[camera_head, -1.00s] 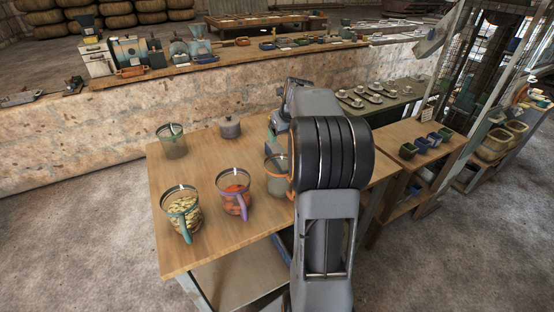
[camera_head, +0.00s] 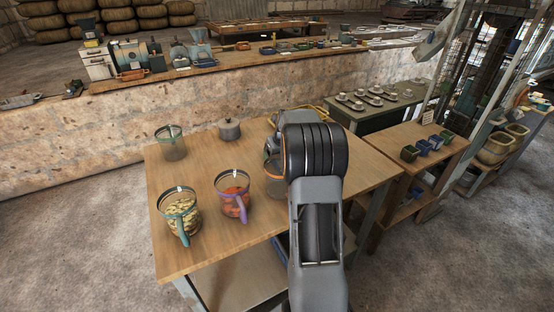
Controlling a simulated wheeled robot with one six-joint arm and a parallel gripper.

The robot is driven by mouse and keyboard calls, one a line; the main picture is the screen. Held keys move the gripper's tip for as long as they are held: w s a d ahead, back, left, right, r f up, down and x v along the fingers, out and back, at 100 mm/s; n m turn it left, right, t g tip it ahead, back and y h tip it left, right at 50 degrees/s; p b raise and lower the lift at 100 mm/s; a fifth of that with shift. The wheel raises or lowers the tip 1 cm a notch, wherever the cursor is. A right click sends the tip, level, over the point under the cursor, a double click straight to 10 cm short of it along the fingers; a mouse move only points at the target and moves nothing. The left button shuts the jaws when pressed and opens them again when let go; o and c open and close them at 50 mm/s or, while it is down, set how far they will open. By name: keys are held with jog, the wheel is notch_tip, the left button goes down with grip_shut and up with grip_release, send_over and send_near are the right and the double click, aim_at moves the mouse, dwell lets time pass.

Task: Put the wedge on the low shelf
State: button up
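I cannot make out the wedge in this view; it may be hidden behind my arm. My arm stands over the right part of the wooden table (camera_head: 200,238), and its thick black-ringed joint covers what lies behind. My gripper is hidden behind the arm. A thin yellow-orange loop (camera_head: 310,109) shows just past the joint; I cannot tell what it belongs to. A low shelf (camera_head: 235,282) shows under the front of the table, partly covered by my arm. The wooden stand to the right also has a lower shelf (camera_head: 402,208).
Glass jugs stand on the table: one with pale pieces (camera_head: 181,213), one with red pieces (camera_head: 233,197), an empty one (camera_head: 171,145), and one partly behind my arm (camera_head: 274,182). A grey lidded pot (camera_head: 229,129) stands at the back. Small dark bins (camera_head: 428,145) stand on the right stand.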

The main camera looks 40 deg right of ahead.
jog(key=shift+w+f, duration=0.2)
jog(key=shift+f, duration=0.2)
jog(key=shift+c, duration=0.4)
jog(key=c, duration=1.1)
